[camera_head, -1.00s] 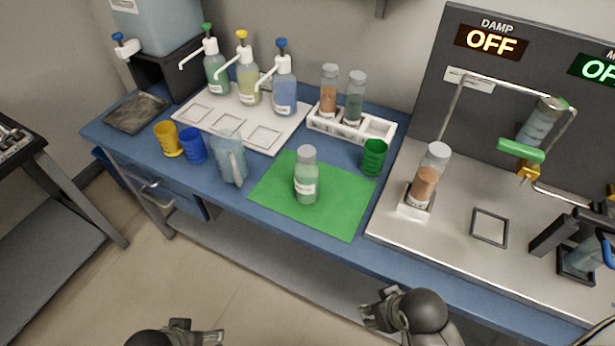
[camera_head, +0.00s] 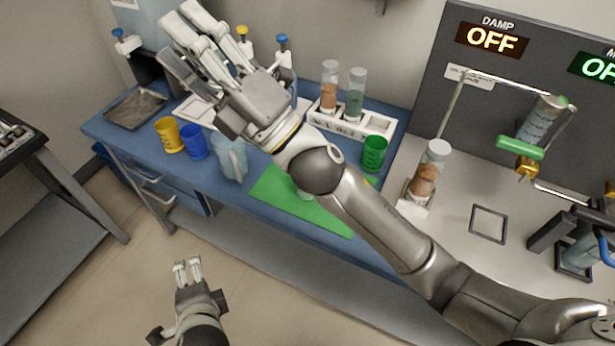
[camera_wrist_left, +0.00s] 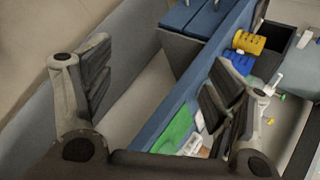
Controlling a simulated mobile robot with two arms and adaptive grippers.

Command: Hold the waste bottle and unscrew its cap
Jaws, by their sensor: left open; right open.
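A bottle of pale green liquid stands on the green mat (camera_head: 325,218); I take it to be the waste bottle (camera_head: 304,195). My right arm hides nearly all of it in the head view, including the cap, and only a pale sliver of its lower part shows. My right gripper (camera_head: 185,38) is open and empty, raised high over the back left of the bench, in front of the pump bottles. My left gripper (camera_head: 188,268) is open and empty, low in front of the bench. In the left wrist view its fingers (camera_wrist_left: 155,78) stand wide apart with nothing between them.
A yellow cup (camera_head: 170,135), a blue cup (camera_head: 194,143) and a clear jug (camera_head: 232,158) stand left of the mat. A green cup (camera_head: 374,154) and a white rack (camera_head: 350,124) with two vials are behind it. A vial of brown material (camera_head: 426,172) stands on the steel surface.

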